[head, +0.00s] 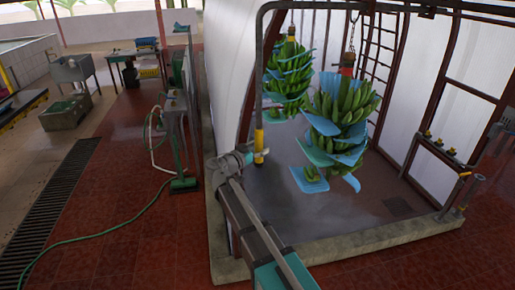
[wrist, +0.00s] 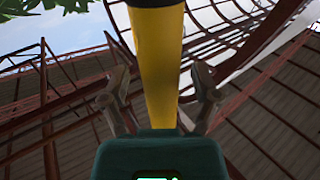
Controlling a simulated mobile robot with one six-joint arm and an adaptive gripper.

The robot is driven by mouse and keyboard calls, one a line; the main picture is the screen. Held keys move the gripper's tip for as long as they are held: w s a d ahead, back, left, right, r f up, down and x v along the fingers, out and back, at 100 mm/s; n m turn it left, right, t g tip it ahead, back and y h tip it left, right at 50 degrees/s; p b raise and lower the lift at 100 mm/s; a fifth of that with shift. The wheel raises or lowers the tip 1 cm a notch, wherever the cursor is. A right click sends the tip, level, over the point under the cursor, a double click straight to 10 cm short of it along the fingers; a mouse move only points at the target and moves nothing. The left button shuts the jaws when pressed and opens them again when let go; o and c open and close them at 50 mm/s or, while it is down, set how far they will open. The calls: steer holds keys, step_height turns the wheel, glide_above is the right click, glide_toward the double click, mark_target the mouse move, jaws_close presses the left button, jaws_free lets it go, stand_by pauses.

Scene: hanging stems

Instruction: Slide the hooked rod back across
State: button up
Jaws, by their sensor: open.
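The hooked rod (head: 259,98) hangs upright at the left front of the frame bay in the head view. Its upper part is grey and bends over at the top; its lower end is a yellow grip. In the wrist view the yellow grip (wrist: 159,60) runs up the middle of the picture. My gripper (head: 258,157) is at the lower end of the yellow grip. In the wrist view my gripper (wrist: 160,95) is open, with one finger on each side of the grip and a gap showing on both sides. The green palm hides the rod's bottom end there.
Two banana bunches with blue sheets hang in the bay, the nearer one (head: 340,115) right of the rod and the farther one (head: 288,75) behind. A low concrete curb (head: 385,232) edges the bay. A green hose (head: 110,237) lies on the red floor at left.

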steer(key=shift+c, duration=0.3)
jaws_close()
stand_by(0.4)
